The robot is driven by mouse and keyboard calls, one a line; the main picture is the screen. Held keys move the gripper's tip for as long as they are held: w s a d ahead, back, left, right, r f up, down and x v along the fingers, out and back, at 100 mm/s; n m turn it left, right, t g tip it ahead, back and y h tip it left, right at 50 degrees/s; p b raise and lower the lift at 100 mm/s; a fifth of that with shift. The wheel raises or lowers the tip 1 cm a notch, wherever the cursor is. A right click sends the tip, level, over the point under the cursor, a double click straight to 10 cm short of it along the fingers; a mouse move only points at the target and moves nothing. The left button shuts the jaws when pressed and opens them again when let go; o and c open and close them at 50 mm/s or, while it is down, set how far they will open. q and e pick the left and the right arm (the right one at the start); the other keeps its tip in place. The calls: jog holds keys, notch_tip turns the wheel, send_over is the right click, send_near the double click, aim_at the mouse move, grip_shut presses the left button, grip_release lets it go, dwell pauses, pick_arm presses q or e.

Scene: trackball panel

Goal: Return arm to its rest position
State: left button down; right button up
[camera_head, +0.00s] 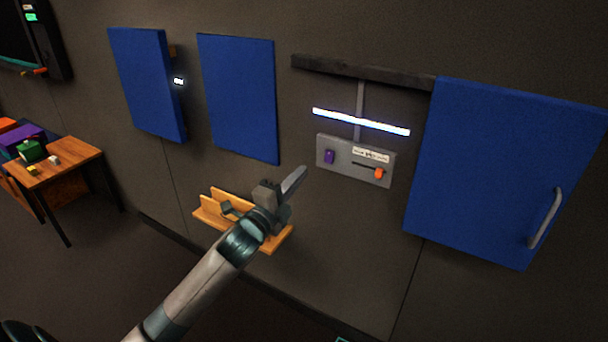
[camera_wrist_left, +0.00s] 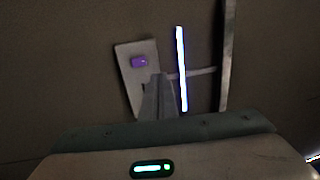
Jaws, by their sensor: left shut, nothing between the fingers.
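My left arm comes in from the lower left in the head view. Its gripper (camera_head: 294,182) is shut and empty, with the fingers pointing up and right toward the wall panel. The grey panel (camera_head: 345,172) carries a purple knob (camera_head: 329,157) and an orange slider knob (camera_head: 379,174). A gap shows between the fingertips and the panel in the head view. In the left wrist view the shut fingers (camera_wrist_left: 158,88) overlap the lower part of the panel (camera_wrist_left: 125,60), beside the purple knob (camera_wrist_left: 139,61). The orange knob is not visible there. My right gripper is not in view.
A lit white bar (camera_head: 360,122) is on the wall above the panel. A blue door (camera_head: 490,170) with a handle is at the right; blue boards (camera_head: 238,98) hang left. A wooden shelf (camera_head: 275,243) is behind my wrist. A small table (camera_head: 75,160) with objects stands far left.

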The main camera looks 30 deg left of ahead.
pick_arm(q)
jog(key=shift+s, duration=0.15)
jog(key=shift+f, duration=0.1)
dwell(0.4)
jog(key=s+d+f+n+g, duration=0.2)
jog(key=s+f+n, duration=0.1)
jog(key=f, duration=1)
jog(key=s+d+f+n+g, duration=0.1)
jog(key=s+f+n+g, duration=0.15)
jog(key=f, duration=1.05)
jog(key=s+d+f+n+g, duration=0.2)
jog(key=s+f+n, duration=0.1)
jog(key=f, duration=0.9)
jog(key=s+d+f+n+g, duration=0.3)
jog(key=s+d+f, duration=0.3)
jog(key=s+f, duration=0.7)
jog(key=s+d+f+n+g+h, duration=0.1)
jog(key=s+d+f+n+g, duration=0.2)
jog(key=s+d+f, duration=0.4)
jog(key=s+f+n, duration=0.1)
jog(key=s+f, duration=0.6)
jog(key=s, duration=0.2)
jog(key=shift+s, duration=0.4)
jog(key=shift+f+n, duration=0.1)
jog(key=shift+n, duration=0.15)
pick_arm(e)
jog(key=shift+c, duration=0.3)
